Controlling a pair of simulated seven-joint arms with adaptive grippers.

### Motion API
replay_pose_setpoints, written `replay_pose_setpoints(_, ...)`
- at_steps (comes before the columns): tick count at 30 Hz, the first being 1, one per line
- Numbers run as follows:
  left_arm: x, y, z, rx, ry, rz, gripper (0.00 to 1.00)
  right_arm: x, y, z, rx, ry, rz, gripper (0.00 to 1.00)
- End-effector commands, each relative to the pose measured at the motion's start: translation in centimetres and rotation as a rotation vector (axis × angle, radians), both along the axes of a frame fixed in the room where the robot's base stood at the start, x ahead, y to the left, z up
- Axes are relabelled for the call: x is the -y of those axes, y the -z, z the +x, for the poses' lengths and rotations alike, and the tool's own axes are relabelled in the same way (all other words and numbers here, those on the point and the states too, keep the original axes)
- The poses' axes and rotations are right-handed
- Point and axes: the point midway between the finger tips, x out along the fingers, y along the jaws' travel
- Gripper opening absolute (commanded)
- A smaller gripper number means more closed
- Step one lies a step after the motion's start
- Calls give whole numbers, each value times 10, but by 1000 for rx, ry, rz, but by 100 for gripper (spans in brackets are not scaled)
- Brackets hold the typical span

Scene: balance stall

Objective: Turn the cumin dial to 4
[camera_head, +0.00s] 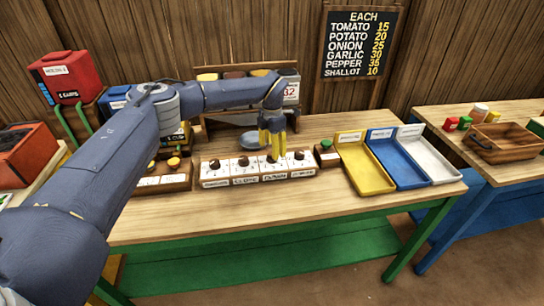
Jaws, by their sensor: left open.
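A low wooden box with a white face and several dark knobs (231,177) stands near the front of the wooden table. Each knob has a label below it, too small and blurred to read surely, so I cannot tell which is the cumin dial. My left gripper (272,148) points down with its yellow fingers open, over the third knob from the left. The fingers partly hide that knob, and I cannot tell whether they touch it. The knob settings are too small to read. My right gripper is not in view.
A yellow tray (350,140), a blue tray (404,167) and a white tray (436,166) stand to the right.

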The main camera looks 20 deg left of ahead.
Motion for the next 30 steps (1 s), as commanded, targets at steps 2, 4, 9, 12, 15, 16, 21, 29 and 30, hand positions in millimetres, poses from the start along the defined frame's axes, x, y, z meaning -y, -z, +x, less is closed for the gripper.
replay_pose_setpoints(2,0,12,-1,-2,0,-1,59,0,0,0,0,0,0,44)
replay_pose_setpoints(4,0,19,0,-1,-1,-1,59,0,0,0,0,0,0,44)
replay_pose_setpoints(9,0,32,0,0,0,-1,59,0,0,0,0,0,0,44)
replay_pose_setpoints(12,0,35,0,1,0,-1,59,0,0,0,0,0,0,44)
replay_pose_setpoints(15,0,37,0,1,0,-1,59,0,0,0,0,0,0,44)
replay_pose_setpoints(16,0,38,0,1,0,-1,59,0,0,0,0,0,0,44)
replay_pose_setpoints(21,0,38,0,1,0,-1,59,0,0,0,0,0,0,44)
replay_pose_setpoints(29,0,38,0,1,0,-1,40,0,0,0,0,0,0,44)
replay_pose_setpoints(30,0,38,0,1,0,-1,35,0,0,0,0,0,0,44)
